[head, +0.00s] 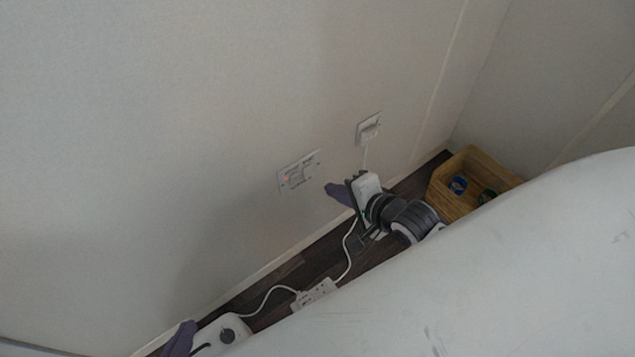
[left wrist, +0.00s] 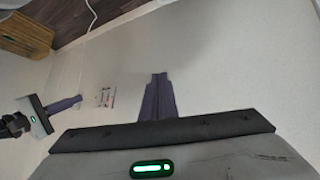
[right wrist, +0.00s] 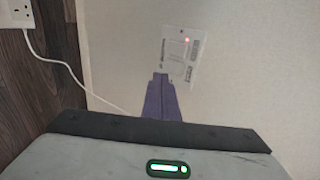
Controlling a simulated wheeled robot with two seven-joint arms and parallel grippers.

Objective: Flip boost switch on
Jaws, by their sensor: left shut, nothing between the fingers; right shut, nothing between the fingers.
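The boost switch panel (head: 299,172) is a white plate on the wall with small labels and a red light at its left end. It is larger in the right wrist view (right wrist: 181,58), where the red light glows; the rocker's position is too small to tell. My right gripper (head: 328,186) is shut and empty, its purple fingers just right of and below the panel. In the right wrist view its tips (right wrist: 160,78) overlap the panel's lower left edge; I cannot tell whether they touch. My left gripper (head: 190,325) is shut and empty, low at the left, away from the panel.
A wall socket (head: 369,130) with a white plug sits right of the panel. Its cable runs to an extension block (head: 315,294) on the dark floor. A wooden crate (head: 458,166) stands in the corner. A large pale surface fills the lower right.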

